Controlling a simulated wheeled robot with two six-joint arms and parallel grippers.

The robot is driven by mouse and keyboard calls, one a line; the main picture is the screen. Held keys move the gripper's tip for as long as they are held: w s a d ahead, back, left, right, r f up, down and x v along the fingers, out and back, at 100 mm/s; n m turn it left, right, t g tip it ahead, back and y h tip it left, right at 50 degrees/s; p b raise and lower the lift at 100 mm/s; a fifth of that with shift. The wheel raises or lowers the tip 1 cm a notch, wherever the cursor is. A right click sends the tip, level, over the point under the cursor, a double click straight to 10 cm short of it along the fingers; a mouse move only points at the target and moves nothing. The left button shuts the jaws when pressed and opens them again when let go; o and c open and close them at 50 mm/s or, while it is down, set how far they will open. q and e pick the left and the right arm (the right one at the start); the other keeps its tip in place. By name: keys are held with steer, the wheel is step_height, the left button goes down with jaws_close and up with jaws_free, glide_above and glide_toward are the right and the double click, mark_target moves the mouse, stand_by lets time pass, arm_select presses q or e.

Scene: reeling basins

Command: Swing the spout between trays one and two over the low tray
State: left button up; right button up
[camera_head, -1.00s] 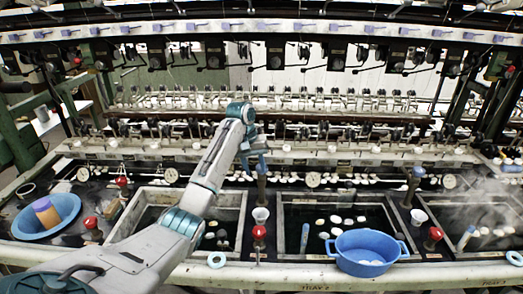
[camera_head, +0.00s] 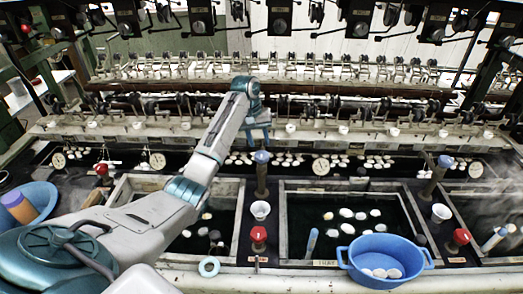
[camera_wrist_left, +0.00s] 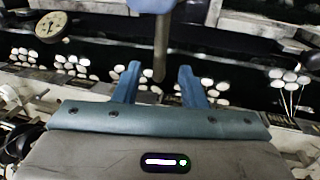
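The spout between trays one and two is a dark upright post with a blue knob (camera_head: 262,157). Tray one (camera_head: 240,215) is left of it and tray two (camera_head: 283,225) right of it; I cannot tell which is low. My left gripper (camera_head: 260,138) is just above and behind the knob in the head view. In the left wrist view a blue-topped brown post (camera_wrist_left: 162,45) comes down from the top edge, its lower end between the two open blue fingers (camera_wrist_left: 159,82). A gap shows on each side, so they are not closed on it. My right gripper is out of view.
A blue basin (camera_head: 384,262) with white cocoons sits at tray two's front edge. A red knob (camera_head: 258,233) and a white cup (camera_head: 260,210) stand near the spout's foot. Another blue-knobbed post (camera_head: 445,161) stands farther right. A blue bowl (camera_head: 38,195) is at left.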

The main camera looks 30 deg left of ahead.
arm_select(q)
steer(key=shift+w+d+f+p, duration=0.15)
steer(key=shift+d+f+p, duration=0.1)
steer(key=shift+f, duration=0.95)
steer(key=shift+w+d+f+p, duration=0.1)
steer(key=shift+f+p, duration=0.1)
steer(key=shift+f, duration=1)
jaws_close()
